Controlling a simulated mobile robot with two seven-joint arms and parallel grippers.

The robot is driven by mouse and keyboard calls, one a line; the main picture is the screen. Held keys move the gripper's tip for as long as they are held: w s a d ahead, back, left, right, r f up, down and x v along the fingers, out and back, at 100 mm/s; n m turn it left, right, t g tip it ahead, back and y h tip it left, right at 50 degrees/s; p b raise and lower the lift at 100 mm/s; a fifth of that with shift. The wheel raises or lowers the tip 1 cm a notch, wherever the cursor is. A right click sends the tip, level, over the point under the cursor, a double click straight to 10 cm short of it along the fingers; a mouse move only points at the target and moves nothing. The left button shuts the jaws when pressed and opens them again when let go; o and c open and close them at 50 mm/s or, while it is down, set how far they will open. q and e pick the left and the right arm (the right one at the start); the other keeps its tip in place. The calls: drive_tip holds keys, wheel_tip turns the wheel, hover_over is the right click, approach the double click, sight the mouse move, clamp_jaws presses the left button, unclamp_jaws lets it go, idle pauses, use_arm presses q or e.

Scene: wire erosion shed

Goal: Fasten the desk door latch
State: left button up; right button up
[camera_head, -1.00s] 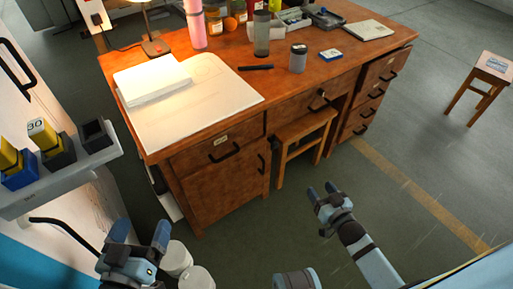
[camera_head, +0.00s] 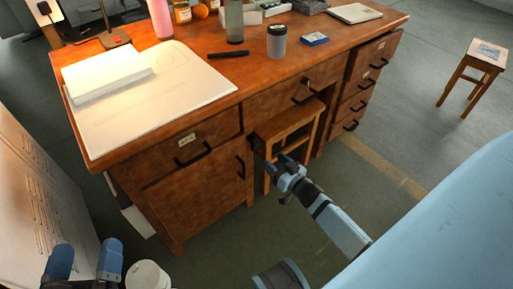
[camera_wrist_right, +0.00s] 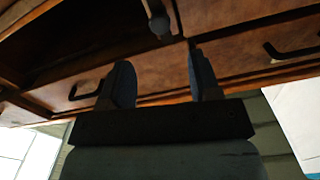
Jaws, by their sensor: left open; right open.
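The wooden desk (camera_head: 200,108) stands ahead with its cupboard door (camera_head: 195,195) at the lower left, apparently closed. A dark upright handle (camera_head: 240,167) is on the door's right side. I cannot clearly pick out the latch in the head view. My right gripper (camera_head: 264,158) is open and empty, just right of the door, in front of the stool. In the right wrist view the open fingers (camera_wrist_right: 160,68) point at the desk front, and a dark rounded fitting (camera_wrist_right: 160,25) lies beyond them; I cannot tell if it is the latch. My left gripper (camera_head: 85,262) is open and empty at the lower left.
A wooden stool (camera_head: 285,122) stands under the middle drawer (camera_head: 285,97), close to my right gripper. Drawers (camera_head: 362,85) with dark handles are on the right. A white container (camera_head: 148,275) stands beside my left gripper.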

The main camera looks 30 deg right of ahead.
sight(257, 145)
use_arm(q)
drive_tip(key=shift+g, duration=0.8)
wheel_tip(257, 145, down, 4)
drive_tip(key=shift+d+f+b, duration=0.15)
drive_tip(key=shift+b, duration=1.05)
use_arm(e)
drive_tip(key=w, duration=0.9)
drive_tip(key=shift+w+a, duration=0.2)
drive_tip(key=shift+a, duration=0.15)
drive_tip(key=c, duration=0.9)
